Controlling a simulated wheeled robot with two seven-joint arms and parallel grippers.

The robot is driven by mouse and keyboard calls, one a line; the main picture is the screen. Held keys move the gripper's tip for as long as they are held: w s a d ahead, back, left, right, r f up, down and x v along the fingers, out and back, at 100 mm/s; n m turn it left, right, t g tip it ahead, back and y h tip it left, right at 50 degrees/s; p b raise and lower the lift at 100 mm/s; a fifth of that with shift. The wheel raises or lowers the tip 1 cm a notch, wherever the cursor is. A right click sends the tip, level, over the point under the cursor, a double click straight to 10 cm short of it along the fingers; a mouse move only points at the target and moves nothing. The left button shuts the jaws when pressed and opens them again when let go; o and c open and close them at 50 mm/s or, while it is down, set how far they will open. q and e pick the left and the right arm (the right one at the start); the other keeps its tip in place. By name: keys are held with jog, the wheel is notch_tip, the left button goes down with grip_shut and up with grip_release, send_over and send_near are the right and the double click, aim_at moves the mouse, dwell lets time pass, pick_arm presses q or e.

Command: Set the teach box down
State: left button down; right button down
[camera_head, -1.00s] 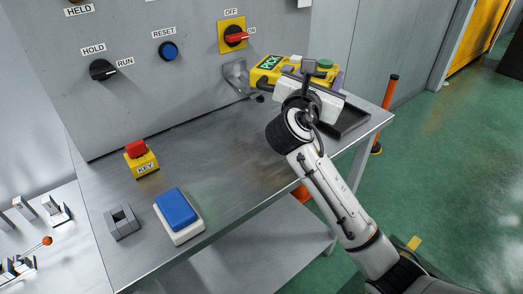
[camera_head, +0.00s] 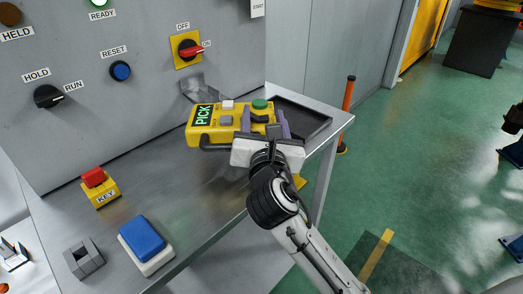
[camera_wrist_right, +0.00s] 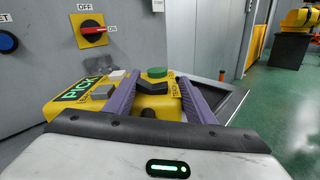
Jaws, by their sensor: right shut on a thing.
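The teach box (camera_head: 205,130) is a yellow pendant with a green-lit PICK display, grey buttons, a green button and a dark handle. My right gripper (camera_head: 262,128) is shut on it, with purple fingers on either side of its right part. In the right wrist view the teach box (camera_wrist_right: 100,92) sits between the purple fingers of the gripper (camera_wrist_right: 152,95). The box is above the back of the metal table; I cannot tell whether it touches anything below. A dark tray (camera_head: 318,122) lies at the table's right end, just right of the box.
A grey panel with a red switch (camera_head: 190,48) stands behind the table. A metal bracket (camera_head: 200,88) juts from it behind the box. A KEY box (camera_head: 101,190), a blue-topped block (camera_head: 145,242) and a grey slotted block (camera_head: 84,259) stand left. The middle tabletop (camera_head: 180,190) is bare.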

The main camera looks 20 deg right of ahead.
jog(key=shift+f+b, duration=0.9)
jog(key=shift+f, duration=2.75)
jog(key=shift+f, duration=0.15)
jog(key=c, duration=0.8)
grip_release()
jog(key=shift+f, duration=0.2)
jog(key=shift+r, duration=0.1)
jog(key=shift+s+a, duration=0.1)
jog(key=shift+s, duration=0.1)
jog(key=v, duration=0.7)
jog(key=shift+s+r, duration=0.1)
